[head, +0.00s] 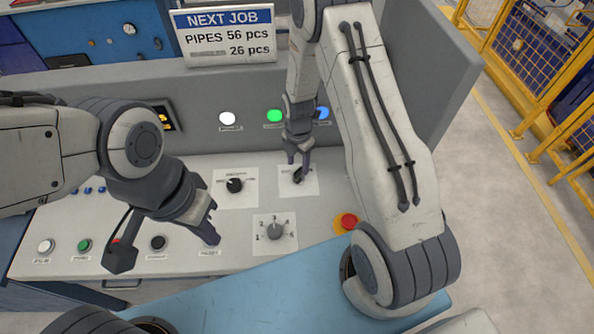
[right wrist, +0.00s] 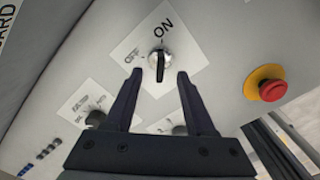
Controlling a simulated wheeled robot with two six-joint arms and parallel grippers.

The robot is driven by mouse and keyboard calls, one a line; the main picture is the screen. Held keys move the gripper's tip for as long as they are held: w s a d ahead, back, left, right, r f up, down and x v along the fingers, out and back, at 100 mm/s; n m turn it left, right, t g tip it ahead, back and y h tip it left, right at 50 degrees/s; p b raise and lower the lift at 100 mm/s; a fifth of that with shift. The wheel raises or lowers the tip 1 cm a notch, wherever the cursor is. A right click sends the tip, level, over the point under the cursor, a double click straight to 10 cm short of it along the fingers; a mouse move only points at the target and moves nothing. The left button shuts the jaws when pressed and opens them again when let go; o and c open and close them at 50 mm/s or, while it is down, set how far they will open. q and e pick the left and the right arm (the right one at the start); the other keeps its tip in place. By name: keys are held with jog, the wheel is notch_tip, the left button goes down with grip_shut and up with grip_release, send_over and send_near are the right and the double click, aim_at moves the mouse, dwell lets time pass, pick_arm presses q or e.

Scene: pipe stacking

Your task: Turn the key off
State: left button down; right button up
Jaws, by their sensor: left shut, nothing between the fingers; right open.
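The key switch (right wrist: 159,62) is a silver round lock with a black key bar, on a white plate marked OFF and ON. The bar stands upright in the right wrist view, in line with the ON label; OFF is to its left. My right gripper (right wrist: 160,73) is open, with one fingertip on each side of the key's lower end. I cannot tell if they touch it. In the head view my right gripper (head: 298,168) is over the key plate (head: 312,187) and partly hides the key. My left gripper (head: 211,238) is shut and empty, low over the panel's front.
A black rotary switch (head: 234,185) and a numbered grey selector (head: 274,231) sit left of and below the key plate. A red emergency button (head: 346,221) on yellow is to the right, near my right arm. Lit white, green and blue buttons line the back.

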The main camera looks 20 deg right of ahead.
aim_at(298, 170)
jog(key=shift+f, duration=0.1)
jog(key=shift+f+b, duration=2)
jog(key=shift+f, duration=0.45)
jog(key=shift+c, duration=0.3)
grip_shut()
